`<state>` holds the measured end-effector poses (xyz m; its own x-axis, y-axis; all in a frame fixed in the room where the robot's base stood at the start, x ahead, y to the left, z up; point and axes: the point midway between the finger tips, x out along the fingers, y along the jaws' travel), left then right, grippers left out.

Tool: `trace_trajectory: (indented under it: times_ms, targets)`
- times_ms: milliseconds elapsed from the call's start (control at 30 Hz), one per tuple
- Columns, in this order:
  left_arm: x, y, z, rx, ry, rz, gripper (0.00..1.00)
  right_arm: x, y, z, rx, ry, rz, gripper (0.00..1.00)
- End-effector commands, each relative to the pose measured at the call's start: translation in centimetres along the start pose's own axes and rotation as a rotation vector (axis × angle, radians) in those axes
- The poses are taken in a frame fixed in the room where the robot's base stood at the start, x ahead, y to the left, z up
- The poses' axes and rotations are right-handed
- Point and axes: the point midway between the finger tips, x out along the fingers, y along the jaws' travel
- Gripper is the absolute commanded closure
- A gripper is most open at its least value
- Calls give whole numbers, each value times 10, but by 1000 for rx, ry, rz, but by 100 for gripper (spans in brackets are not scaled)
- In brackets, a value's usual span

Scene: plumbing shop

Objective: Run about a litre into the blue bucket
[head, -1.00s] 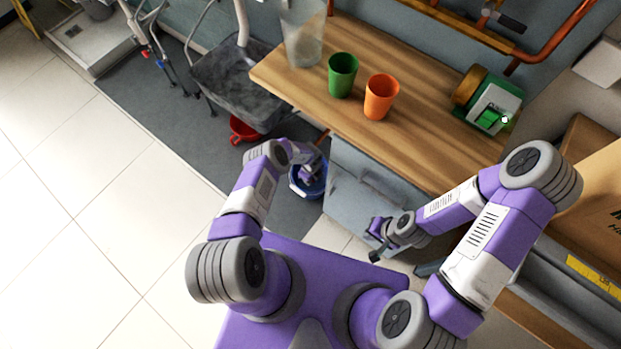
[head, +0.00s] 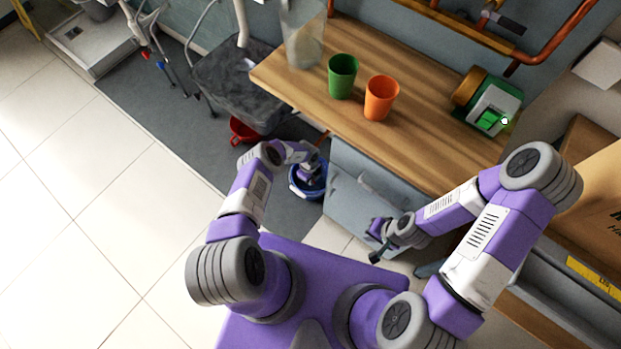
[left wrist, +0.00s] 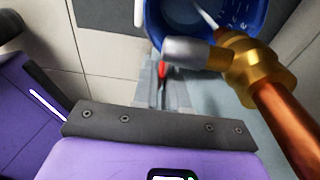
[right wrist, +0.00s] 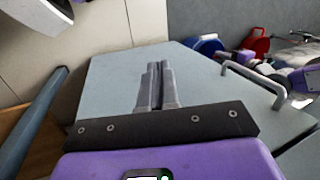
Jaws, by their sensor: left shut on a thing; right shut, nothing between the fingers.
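The blue bucket (head: 300,191) stands on the floor left of the grey cabinet. It shows at the top of the left wrist view (left wrist: 255,18). A brass tap (left wrist: 252,72) on a copper pipe is beside and in front of it, with a grey cylindrical part. My left gripper (left wrist: 162,82) is shut on the tap's red lever (left wrist: 162,68), mostly hidden between the fingers. A thin pale streak runs from the brass into the bucket; it looks like water. The level is unclear. My right gripper (right wrist: 155,75) is shut and empty, above the cabinet's side.
A red bucket (head: 242,131) stands beyond the blue one, below a grey sink (head: 240,85). A clear jug (head: 303,45), a green cup (head: 342,77) and an orange cup (head: 380,98) stand on the wooden worktop (head: 430,140). Floor at left is clear.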

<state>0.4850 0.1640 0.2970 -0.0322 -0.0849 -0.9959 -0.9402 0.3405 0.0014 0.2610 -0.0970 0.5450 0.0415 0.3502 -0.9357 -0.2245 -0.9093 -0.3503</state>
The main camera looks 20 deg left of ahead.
Motion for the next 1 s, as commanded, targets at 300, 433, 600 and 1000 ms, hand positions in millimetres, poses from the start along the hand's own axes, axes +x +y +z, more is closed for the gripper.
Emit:
trace_trajectory:
  times_ms: [300,433,600,1000]
  targets:
    - [-1,1,-2,1,36,-1,100,0,0,0,0,0,0,100]
    - [-1,1,-2,1,35,0,83,0,0,0,0,0,0,100]
    - [-1,0,-1,1,34,-1,66,0,0,0,0,0,0,100]
    - [-22,0,0,2,32,-2,66,-12,-5,1,0,0,0,100]
